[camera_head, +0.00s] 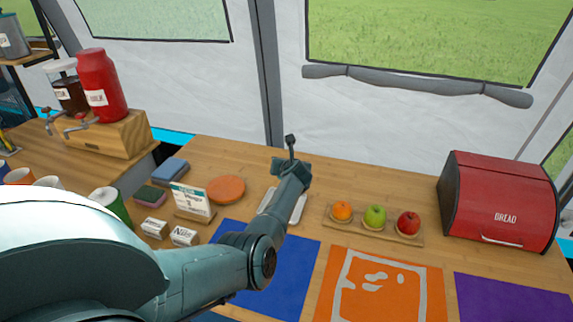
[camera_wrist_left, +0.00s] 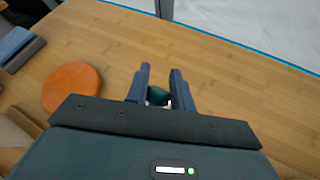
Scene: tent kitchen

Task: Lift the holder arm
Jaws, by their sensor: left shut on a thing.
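My left arm reaches in from the left in the head view. Its gripper (camera_head: 287,164) is over the wooden table near the back edge. A thin dark post with a small block on top (camera_head: 290,143) stands up at the gripper; it looks like the holder arm, though I cannot be sure. In the left wrist view, the two fingers of the gripper (camera_wrist_left: 160,82) are close on a small dark green rounded part (camera_wrist_left: 157,96). The rest of the held part is hidden by the hand. My right gripper is not in view.
An orange disc (camera_head: 226,189) and a small sign (camera_head: 190,200) are left of the gripper. A fruit board (camera_head: 376,235) and a red bread box (camera_head: 499,200) are to the right. A pale tray (camera_head: 299,211) lies partly behind my forearm. Bare wood surrounds the hand.

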